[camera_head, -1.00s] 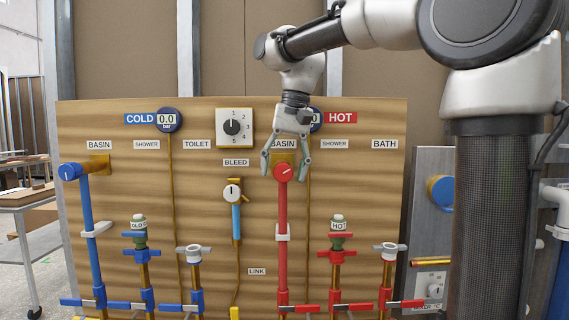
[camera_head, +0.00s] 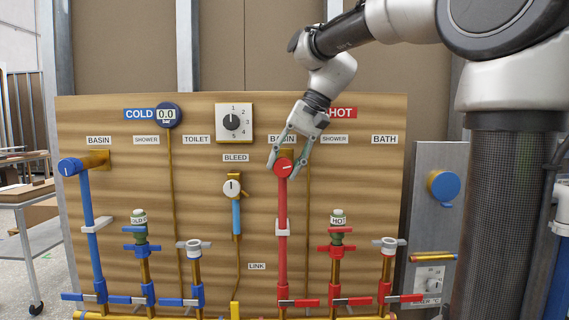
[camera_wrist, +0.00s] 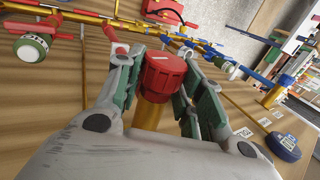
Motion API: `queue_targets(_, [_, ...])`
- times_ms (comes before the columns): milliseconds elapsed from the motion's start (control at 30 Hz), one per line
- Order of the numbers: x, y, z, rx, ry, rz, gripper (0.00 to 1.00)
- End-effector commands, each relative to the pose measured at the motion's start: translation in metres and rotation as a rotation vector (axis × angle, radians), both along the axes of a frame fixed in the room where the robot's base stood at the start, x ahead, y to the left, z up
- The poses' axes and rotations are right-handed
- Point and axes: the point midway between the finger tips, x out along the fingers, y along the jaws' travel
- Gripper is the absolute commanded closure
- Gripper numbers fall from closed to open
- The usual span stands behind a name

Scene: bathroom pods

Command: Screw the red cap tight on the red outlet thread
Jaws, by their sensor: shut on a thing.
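The red cap (camera_head: 284,167), with a white mark on its face, sits at the top of the red pipe (camera_head: 283,215) under the right BASIN label. My gripper (camera_head: 283,170) reaches down from the upper right, tilted, with one finger on each side of the cap. It is shut on the cap. In the wrist view the red cap (camera_wrist: 162,75) is between the green finger pads, on a brass outlet (camera_wrist: 148,116). The red outlet thread is hidden inside the cap, so I cannot tell how tight it is.
A blue cap (camera_head: 69,168) on the cold side sits far left. A white BLEED knob (camera_head: 232,188) is left of the red pipe. A HOT valve (camera_head: 337,218) stands lower right. The HOT sign (camera_head: 341,113) is partly behind my gripper.

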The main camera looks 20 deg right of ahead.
Motion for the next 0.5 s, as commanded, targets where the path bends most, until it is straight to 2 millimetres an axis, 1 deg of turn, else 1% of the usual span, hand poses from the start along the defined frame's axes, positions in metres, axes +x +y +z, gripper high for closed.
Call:
queue_targets(67, [-0.0002, -0.0007, -0.0006, 0.018, -0.003, -0.002, 0.89])
queue_targets(300, [-0.0005, -0.0042, -0.0026, 0.245, -0.076, -0.007, 0.89])
queue_targets(400, [-0.0004, -0.0031, -0.0018, 0.285, -0.092, -0.002, 0.89])
queue_targets(500, [-0.0004, -0.0022, -0.0017, 0.287, -0.093, 0.000, 0.89])
